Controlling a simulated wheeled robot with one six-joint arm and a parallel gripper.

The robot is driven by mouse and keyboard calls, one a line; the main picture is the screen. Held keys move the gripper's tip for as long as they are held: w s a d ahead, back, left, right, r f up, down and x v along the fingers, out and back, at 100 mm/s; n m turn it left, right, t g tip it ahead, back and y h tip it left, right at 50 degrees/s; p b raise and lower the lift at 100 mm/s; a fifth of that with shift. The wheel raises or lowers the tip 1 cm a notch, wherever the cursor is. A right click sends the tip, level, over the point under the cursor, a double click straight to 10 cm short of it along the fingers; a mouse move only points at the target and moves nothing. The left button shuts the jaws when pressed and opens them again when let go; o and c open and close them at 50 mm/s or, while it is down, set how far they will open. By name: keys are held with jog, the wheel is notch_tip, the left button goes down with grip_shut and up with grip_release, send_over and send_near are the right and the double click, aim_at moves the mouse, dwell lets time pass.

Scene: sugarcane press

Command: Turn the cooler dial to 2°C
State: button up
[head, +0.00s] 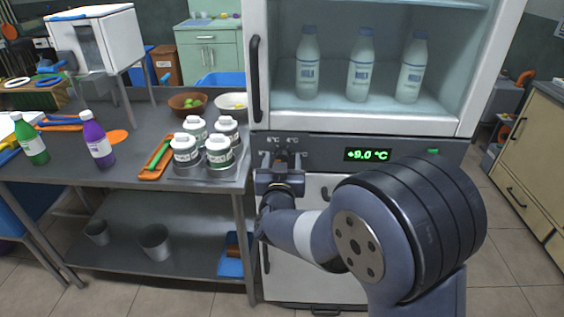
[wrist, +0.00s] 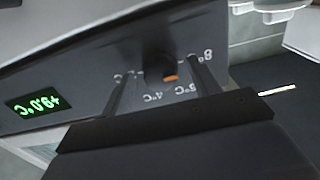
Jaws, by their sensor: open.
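The cooler (head: 455,125) has a dark control strip with a green display (head: 367,154) reading +9.0 °C. The dial (wrist: 158,66) is a dark knob with an orange mark, seen in the wrist view, where the picture is upside down. The mark points toward the 4°C and 6°C labels; its exact setting I cannot tell. An 8°C label shows at one side; the label on the other side is partly hidden by a finger. My gripper (head: 279,166) is open, its fingers (wrist: 161,72) on either side of the dial. Contact is unclear. In the head view my gripper hides the dial.
White bottles (head: 359,68) stand inside the cooler behind glass. A vertical door handle (head: 255,78) is just above and left of my gripper. The metal table (head: 130,185) with white jars (head: 219,152) and an orange tray (head: 156,159) is close on the left.

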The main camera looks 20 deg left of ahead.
jog(key=shift+c, duration=0.6)
jog(key=c, duration=0.9)
jog(key=shift+o, duration=0.2)
